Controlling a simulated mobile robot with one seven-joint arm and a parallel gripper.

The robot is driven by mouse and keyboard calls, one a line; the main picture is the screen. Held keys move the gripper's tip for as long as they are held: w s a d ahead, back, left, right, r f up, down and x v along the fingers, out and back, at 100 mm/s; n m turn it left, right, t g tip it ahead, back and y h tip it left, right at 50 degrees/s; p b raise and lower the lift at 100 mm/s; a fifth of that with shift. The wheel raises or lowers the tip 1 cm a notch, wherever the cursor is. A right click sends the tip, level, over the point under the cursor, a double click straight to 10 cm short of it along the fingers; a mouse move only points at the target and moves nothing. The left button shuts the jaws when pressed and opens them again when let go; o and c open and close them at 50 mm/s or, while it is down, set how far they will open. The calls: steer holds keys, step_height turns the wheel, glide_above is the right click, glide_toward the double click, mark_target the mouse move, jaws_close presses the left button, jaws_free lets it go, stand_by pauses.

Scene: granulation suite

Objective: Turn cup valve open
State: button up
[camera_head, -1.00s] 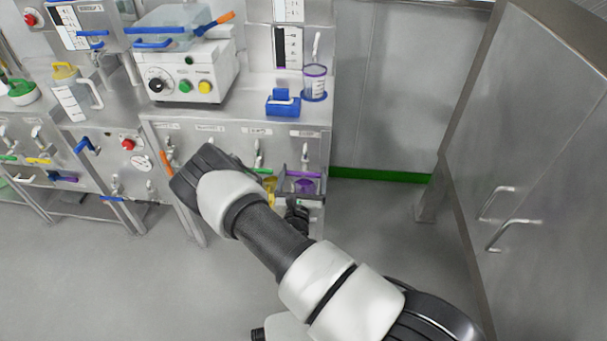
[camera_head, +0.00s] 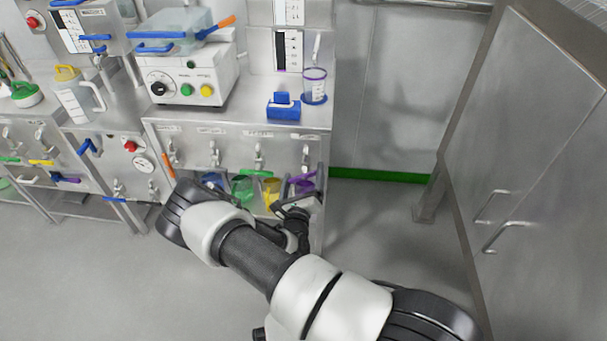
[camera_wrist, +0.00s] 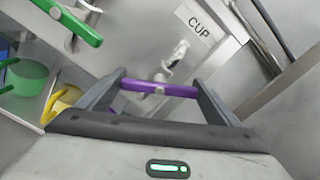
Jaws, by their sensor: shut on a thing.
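The cup valve's purple bar handle (camera_wrist: 160,89) lies lengthwise between the fingers of my gripper (camera_wrist: 165,93) in the wrist view, one finger at each end. The jaws are shut on it. A metal spout stub and a "CUP" label (camera_wrist: 200,23) sit just beyond the handle. In the head view my gripper (camera_head: 302,188) is low at the right end of the bench front, and the purple handle (camera_head: 302,177) shows tilted, its right end higher. A purple cup below it is partly hidden by my gripper.
A green valve handle (camera_wrist: 76,22) is close at upper left in the wrist view. A green cup (camera_head: 243,188) and a yellow jug (camera_head: 271,188) stand left of my gripper. A blue block (camera_head: 284,107) and a clear cup (camera_head: 314,86) are on the bench. Floor at right is clear.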

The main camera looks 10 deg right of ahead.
steer(key=n+p, duration=0.1)
steer(key=n, duration=0.4)
steer(key=shift+s+f+n, duration=0.1)
steer(key=shift+n, duration=0.2)
steer(key=n, duration=0.5)
steer(key=shift+f+n, duration=0.1)
steer(key=shift+n, duration=0.3)
steer(key=o, duration=0.9)
steer(key=p+v, duration=0.2)
steer(key=v, duration=1.5)
steer(key=shift+s+p, duration=0.2)
steer(key=shift+p, duration=0.2)
